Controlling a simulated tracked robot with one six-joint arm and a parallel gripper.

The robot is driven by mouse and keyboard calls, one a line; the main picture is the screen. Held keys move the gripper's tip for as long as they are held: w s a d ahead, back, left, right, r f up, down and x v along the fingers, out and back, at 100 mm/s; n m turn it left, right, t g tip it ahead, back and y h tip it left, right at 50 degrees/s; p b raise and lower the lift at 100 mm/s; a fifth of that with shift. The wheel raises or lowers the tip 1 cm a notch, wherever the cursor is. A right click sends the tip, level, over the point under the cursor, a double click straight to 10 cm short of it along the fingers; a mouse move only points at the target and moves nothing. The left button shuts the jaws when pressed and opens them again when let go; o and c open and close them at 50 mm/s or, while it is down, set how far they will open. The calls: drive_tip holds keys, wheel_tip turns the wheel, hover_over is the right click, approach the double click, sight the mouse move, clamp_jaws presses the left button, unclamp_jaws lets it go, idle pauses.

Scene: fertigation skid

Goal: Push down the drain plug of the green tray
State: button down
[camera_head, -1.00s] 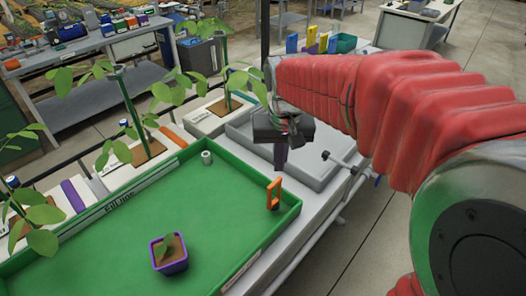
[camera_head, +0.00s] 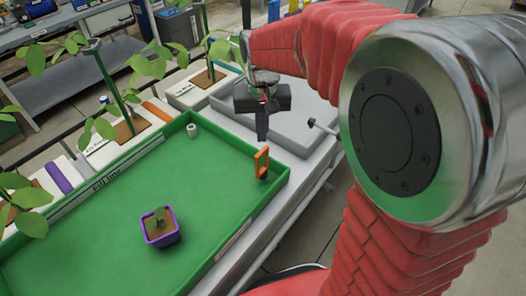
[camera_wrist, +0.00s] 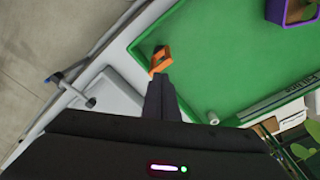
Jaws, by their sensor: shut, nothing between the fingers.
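The green tray (camera_head: 110,215) has an upright orange loop-shaped piece (camera_head: 262,163) inside its right side and a short pale grey cylinder (camera_head: 192,130) at its back corner. I cannot tell for sure which is the drain plug. My gripper (camera_head: 262,137) is shut and empty, pointing down, and appears just behind and above the orange piece. In the wrist view, the closed fingertips (camera_wrist: 159,82) lie just below the orange piece (camera_wrist: 160,60) in the picture; contact cannot be made out. The grey cylinder (camera_wrist: 213,118) is to their right.
A purple pot (camera_head: 160,228) with a seedling stands in the tray. White blocks with tall plants (camera_head: 118,138) line the tray's back edge.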

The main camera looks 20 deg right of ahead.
sight(262, 151)
drive_tip(key=shift+w+f, duration=0.15)
drive_tip(key=shift+f, duration=1.15)
drive_tip(key=shift+w+f, duration=0.1)
drive_tip(key=shift+f, duration=1.2)
